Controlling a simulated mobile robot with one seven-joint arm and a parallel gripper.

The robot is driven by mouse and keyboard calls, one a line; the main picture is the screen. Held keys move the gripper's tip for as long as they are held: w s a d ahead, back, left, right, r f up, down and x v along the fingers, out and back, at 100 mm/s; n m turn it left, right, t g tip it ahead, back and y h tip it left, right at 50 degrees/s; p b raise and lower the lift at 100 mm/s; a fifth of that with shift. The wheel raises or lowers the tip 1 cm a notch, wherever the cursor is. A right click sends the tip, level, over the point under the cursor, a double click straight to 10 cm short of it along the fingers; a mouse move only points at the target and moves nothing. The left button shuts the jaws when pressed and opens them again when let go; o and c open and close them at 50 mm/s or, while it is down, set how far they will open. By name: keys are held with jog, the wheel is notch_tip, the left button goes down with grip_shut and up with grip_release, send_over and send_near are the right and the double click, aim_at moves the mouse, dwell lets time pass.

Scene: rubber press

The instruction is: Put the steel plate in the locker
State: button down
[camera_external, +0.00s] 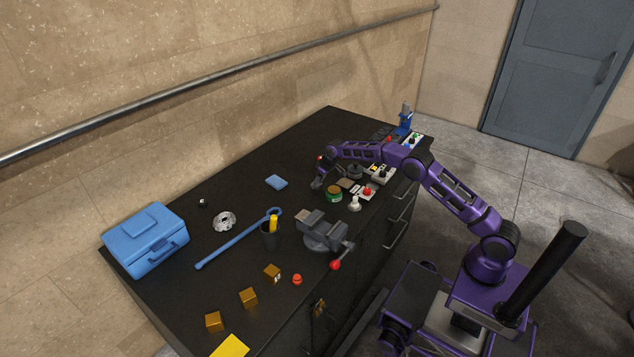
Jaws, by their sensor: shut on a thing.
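My purple arm reaches left over the black workbench, and my gripper (318,183) is low over its middle. It is shut on a small, flat grey piece, which looks like the steel plate; the fingers and the small size hide its outline. I cannot tell whether the piece touches the bench top. A tall blue-grey metal door (548,78) with a handle stands shut by the wall at the back right. I cannot tell whether it is the locker.
Control boxes (382,175) stand right of my gripper. The bench's far middle is clear.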

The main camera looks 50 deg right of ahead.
jog(key=shift+f, duration=0.85)
jog(key=shift+f, duration=0.2)
jog(key=shift+c, duration=1.4)
grip_release()
jog(key=s+v, duration=0.1)
jog(key=v, duration=1.5)
jog(key=shift+b, duration=0.35)
jog(key=shift+o, duration=0.5)
jog(key=shift+s+r, duration=0.3)
jog(key=shift+r, duration=0.15)
